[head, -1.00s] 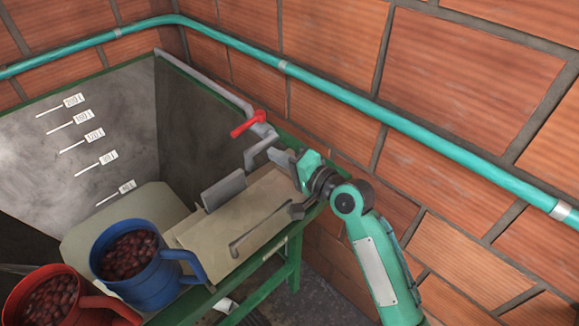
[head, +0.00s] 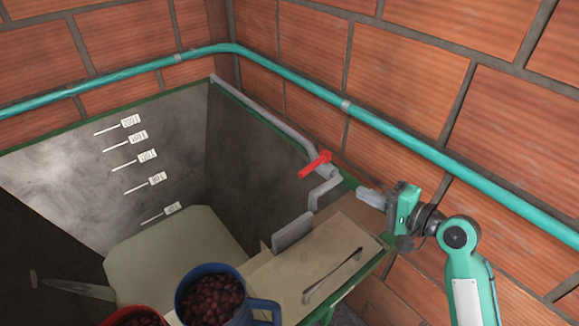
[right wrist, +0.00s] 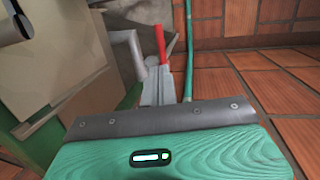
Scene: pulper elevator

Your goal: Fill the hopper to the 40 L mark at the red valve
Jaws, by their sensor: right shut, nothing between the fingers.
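The hopper (head: 245,130) is a grey tank with a green rim and volume labels on its inner left wall. The 40 L label (head: 173,208) is the lowest. The red valve (head: 315,164) is a red lever on the grey pipe above a bent spout at the hopper's right rim. It also shows in the right wrist view (right wrist: 160,45). My right gripper (head: 370,197) is shut and empty, right of the valve and apart from it. My left gripper is not in view.
A blue mug (head: 212,295) and a red mug (head: 135,317) of dark red cherries stand at the near edge. A beige board (head: 300,275) with a grey rod handle lies beside the hopper. A teal pipe (head: 300,78) runs along the brick walls.

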